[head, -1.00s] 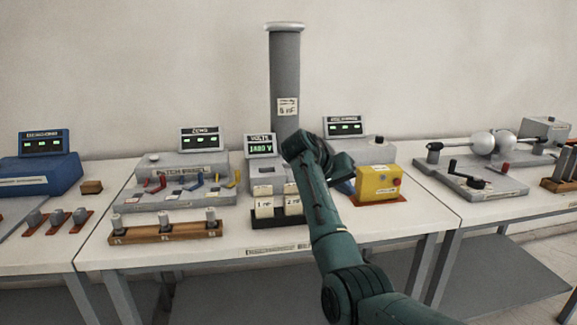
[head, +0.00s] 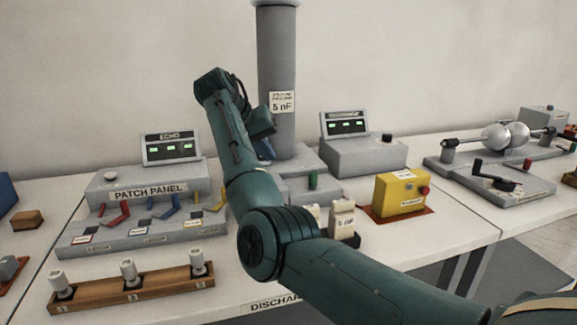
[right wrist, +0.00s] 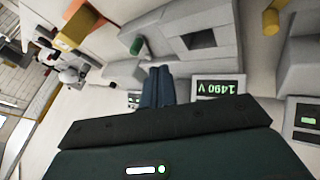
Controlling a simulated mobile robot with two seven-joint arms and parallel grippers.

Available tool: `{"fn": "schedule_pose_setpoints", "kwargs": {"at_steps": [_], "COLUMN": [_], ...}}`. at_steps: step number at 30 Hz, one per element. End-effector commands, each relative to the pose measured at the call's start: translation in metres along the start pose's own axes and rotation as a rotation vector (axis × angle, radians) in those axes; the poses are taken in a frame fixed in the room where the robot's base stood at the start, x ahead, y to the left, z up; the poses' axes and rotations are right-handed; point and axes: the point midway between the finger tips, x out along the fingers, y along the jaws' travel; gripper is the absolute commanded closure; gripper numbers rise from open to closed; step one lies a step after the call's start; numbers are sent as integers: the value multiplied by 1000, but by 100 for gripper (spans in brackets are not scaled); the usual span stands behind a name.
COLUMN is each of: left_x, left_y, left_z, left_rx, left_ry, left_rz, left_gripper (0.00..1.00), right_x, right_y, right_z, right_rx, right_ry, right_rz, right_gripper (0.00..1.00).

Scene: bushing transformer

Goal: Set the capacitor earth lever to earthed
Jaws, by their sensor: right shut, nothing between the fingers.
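A short green upright handle (head: 313,180) stands on the low grey unit (head: 325,193) in front of the tall grey "5 nF" column (head: 276,70). It looks like the earth lever, but I can read no label on it. The green handle also shows in the right wrist view (right wrist: 137,45). My right gripper (head: 266,150) is left of the handle and close to the column's foot, apart from the handle. Its blue fingers (right wrist: 158,86) are shut and empty. My right arm hides part of the unit. My left gripper is not in view.
A yellow box (head: 402,193) stands right of the handle. The patch panel (head: 145,185) and a wooden block with pegs (head: 130,290) lie left. A sphere gap (head: 505,138) stands at right.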

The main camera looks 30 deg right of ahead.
Motion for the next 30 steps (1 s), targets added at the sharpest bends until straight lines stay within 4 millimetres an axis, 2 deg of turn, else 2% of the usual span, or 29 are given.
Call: {"fn": "schedule_pose_setpoints", "kwargs": {"at_steps": [12, 17, 20, 30], "left_x": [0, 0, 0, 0], "left_y": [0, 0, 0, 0], "left_z": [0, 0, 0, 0], "left_rx": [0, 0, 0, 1], "left_ry": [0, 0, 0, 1], "left_rz": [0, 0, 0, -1], "left_gripper": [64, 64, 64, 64], "right_x": [0, 10, 25, 97], "right_y": [0, 0, 0, 0], "right_z": [0, 0, 1, 1], "right_rx": [0, 0, -1, -1], "right_ry": [0, -1, -3, -4], "right_rz": [0, 0, 1, 2], "right_gripper": [100, 100, 100, 100]}}
